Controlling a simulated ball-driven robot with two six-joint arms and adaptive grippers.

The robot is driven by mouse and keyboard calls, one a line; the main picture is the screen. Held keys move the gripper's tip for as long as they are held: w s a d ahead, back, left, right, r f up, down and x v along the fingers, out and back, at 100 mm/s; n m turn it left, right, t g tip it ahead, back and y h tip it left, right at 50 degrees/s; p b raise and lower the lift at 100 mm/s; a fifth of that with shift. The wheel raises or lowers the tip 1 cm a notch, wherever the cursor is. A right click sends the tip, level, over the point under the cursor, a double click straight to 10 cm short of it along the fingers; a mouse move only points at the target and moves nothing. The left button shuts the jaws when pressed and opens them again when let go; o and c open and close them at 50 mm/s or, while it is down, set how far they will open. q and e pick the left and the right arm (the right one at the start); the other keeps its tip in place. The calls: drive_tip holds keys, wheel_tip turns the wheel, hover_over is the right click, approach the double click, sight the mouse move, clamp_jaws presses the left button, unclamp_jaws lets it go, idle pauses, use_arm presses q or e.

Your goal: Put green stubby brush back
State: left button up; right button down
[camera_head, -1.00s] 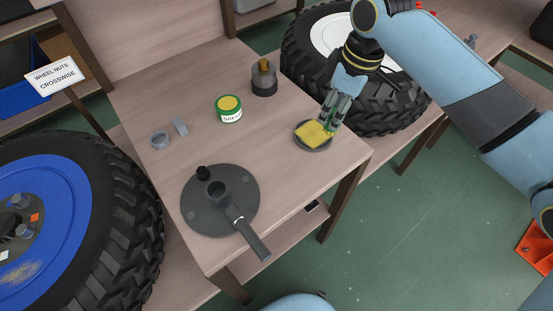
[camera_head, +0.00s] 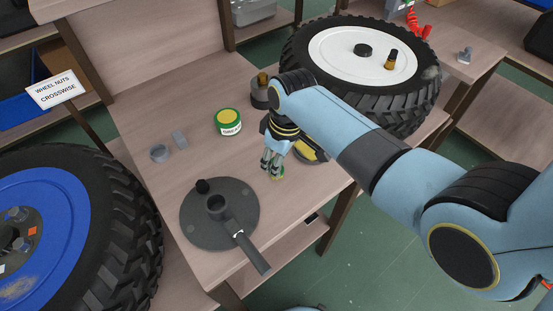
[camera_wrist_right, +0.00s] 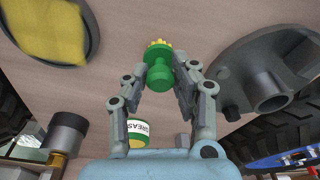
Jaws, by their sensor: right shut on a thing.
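My right gripper (camera_head: 272,170) is shut on the green stubby brush (camera_wrist_right: 160,72). The right wrist view shows the brush between both fingertips (camera_wrist_right: 166,78), its yellow bristles pointing away from the palm. In the head view the brush mostly hides behind the fingers, above the table between the shallow dark dish (camera_head: 325,157) and the round dark plate with a post (camera_head: 200,228). A yellow pad (camera_wrist_right: 45,25) lies in the dish. The green and white grease tin (camera_head: 228,122) stands behind and left of the gripper. My left gripper is out of view.
A dark pot with a brown top (camera_head: 259,95) stands at the table's back, partly behind my arm. Small grey parts (camera_head: 160,152) lie at the left. Large wheels flank the table, one blue-rimmed (camera_head: 50,210), one white-rimmed (camera_head: 340,55). The table between tin and plate is bare.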

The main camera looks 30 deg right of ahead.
sight(283, 172)
drive_tip(key=c, duration=1.1)
unclamp_jaws()
drive_tip(key=shift+f, duration=0.1)
drive_tip(key=shift+o, duration=0.2)
wheel_tip(283, 172, up, 12)
drive_tip(key=s+d+p, duration=0.1)
drive_tip(key=shift+s, duration=0.2)
